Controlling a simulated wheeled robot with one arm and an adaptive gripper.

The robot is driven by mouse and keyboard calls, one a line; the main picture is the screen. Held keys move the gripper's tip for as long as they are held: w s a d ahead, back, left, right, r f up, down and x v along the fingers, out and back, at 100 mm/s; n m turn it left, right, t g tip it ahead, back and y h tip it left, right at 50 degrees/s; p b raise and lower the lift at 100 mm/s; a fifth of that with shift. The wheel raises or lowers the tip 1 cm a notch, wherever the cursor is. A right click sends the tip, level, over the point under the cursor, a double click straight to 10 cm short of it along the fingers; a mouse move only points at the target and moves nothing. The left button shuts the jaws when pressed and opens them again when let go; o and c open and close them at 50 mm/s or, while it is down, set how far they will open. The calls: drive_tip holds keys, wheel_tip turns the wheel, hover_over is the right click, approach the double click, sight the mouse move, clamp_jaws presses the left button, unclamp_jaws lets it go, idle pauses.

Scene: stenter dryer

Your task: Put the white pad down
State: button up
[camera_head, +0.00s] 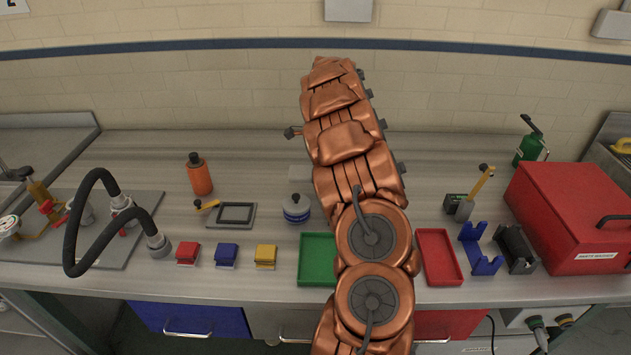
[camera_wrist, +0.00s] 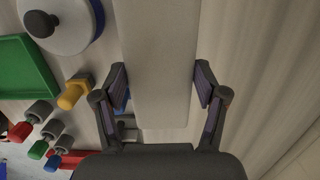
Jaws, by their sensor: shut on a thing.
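The white pad (camera_wrist: 158,50) is a long pale block running from the top of the wrist view down between my fingers. My gripper (camera_wrist: 160,88) is shut on the white pad, with one dark finger on each side. In the head view my copper-coloured arm hides the gripper. A small pale end, apparently of the pad (camera_head: 298,173), shows left of the arm over the back part of the bench. I cannot tell whether the pad touches the bench.
The steel bench (camera_head: 130,155) has bare room behind the grey frame (camera_head: 236,206). A white, blue-banded pot (camera_head: 297,212) stands close by, with a green tray (camera_head: 316,250) in front. A red tray (camera_head: 439,248) and large red box (camera_head: 575,190) lie right.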

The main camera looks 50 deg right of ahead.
drive_tip(key=shift+f+p, duration=0.8)
drive_tip(key=shift+f, duration=1.85)
drive_tip(key=shift+f, duration=0.15)
drive_tip(key=o, duration=1)
drive_tip(key=r+b, duration=0.1)
drive_tip(key=r, duration=0.3)
drive_tip(key=r+b, duration=0.1)
drive_tip(key=r, duration=0.3)
drive_tip(key=s+d+r+b, duration=0.1)
drive_tip(key=r+b, duration=0.1)
drive_tip(key=r, duration=0.2)
drive_tip(key=shift+r, duration=0.15)
